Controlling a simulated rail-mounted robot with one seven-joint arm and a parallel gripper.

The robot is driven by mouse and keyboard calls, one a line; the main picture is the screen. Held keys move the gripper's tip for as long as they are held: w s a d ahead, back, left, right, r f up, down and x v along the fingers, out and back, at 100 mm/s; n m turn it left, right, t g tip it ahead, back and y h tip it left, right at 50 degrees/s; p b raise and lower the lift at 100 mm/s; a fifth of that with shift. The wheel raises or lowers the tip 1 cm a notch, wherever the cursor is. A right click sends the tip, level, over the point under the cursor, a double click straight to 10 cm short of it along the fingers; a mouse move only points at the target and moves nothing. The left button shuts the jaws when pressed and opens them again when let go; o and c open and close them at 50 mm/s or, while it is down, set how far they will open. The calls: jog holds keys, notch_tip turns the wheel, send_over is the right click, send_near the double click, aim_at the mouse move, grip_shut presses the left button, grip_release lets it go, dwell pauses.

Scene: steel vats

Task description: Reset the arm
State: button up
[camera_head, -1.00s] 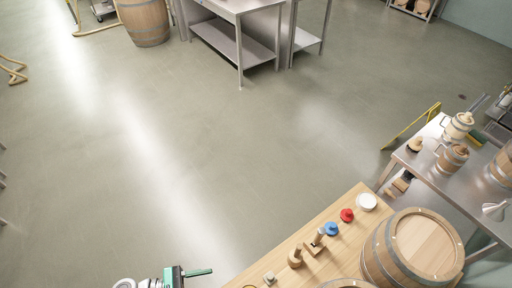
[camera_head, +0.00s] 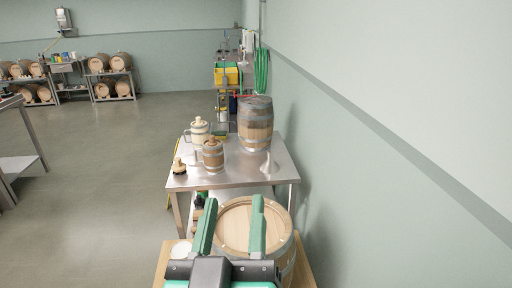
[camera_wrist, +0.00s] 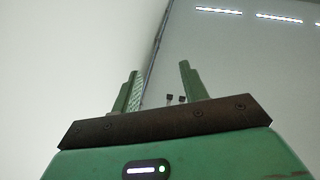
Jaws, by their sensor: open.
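My gripper (camera_head: 232,222) shows at the bottom of the head view, its two green fingers apart with nothing between them. It is in front of a wooden barrel (camera_head: 240,219), hiding part of that barrel's lid and side. In the wrist view my gripper (camera_wrist: 160,88) also has its fingers apart and empty. The wrist view looks toward pale walls and a ceiling with bright strip lights (camera_wrist: 278,17).
A steel table (camera_head: 233,173) beyond the barrel bears an upright barrel (camera_head: 255,125), two tankards (camera_head: 212,155) and a small brush-like item (camera_head: 179,167). A plain wall (camera_head: 390,130) runs along the right. Open floor (camera_head: 100,150) lies to the left.

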jog(key=s+d+r+m+t+b, duration=0.3)
jog(key=s+d+r, duration=0.1)
jog(key=s+d, duration=0.25)
notch_tip(320, 180, up, 36)
jog(key=a+p, duration=0.1)
jog(key=p, duration=3.4)
